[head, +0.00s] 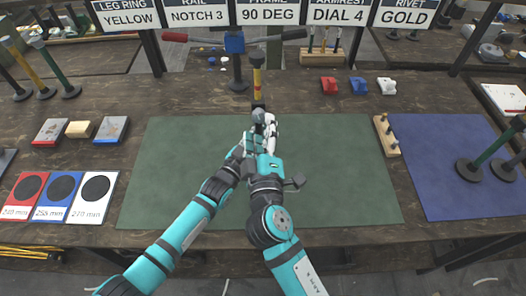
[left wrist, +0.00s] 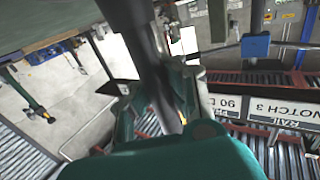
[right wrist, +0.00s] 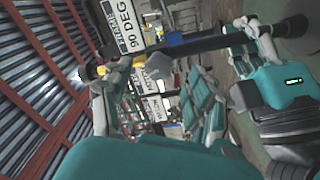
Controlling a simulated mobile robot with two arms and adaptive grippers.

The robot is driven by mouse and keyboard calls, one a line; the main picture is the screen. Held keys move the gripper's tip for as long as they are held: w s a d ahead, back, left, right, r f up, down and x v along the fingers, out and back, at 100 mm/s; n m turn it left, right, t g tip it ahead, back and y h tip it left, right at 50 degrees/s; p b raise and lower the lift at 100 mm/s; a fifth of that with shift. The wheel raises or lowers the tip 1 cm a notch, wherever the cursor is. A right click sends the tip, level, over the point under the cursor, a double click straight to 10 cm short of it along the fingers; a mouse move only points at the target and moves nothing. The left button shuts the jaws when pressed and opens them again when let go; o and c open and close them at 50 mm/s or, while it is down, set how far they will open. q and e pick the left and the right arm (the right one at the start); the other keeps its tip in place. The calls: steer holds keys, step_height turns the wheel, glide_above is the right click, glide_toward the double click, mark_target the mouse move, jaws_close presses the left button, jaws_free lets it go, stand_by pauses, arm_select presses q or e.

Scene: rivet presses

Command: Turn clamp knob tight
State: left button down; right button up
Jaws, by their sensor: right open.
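My left gripper (head: 250,144) and right gripper (head: 267,122) are close together over the far middle of the green mat. In the left wrist view a dark bar (left wrist: 152,55) runs between the left fingers, which are closed around it. In the right wrist view the same kind of dark bar (right wrist: 190,47) crosses past the right gripper's spread fingers, and the left gripper (right wrist: 262,45) shows at the right. I cannot make out the clamp knob; the hands hide that spot.
A blue press block (head: 235,42) with a red-ended lever stands behind. The green mat (head: 330,190) is mostly clear. A peg block (head: 386,135) sits at its right edge, beside the blue mat (head: 440,150). Red, blue and white parts (head: 358,86) lie at the back.

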mark_target(260, 118)
steer(key=s, duration=0.8)
steer(key=shift+s+d, duration=0.2)
steer(key=w+n, duration=0.4)
steer(key=n, duration=0.4)
steer(key=w+n, duration=0.4)
steer(key=n, duration=0.4)
steer(key=w+n, duration=0.4)
steer(key=n, duration=0.4)
steer(key=shift+a+r, duration=0.3)
steer(key=shift+a, duration=0.05)
steer(key=shift+c, duration=0.2)
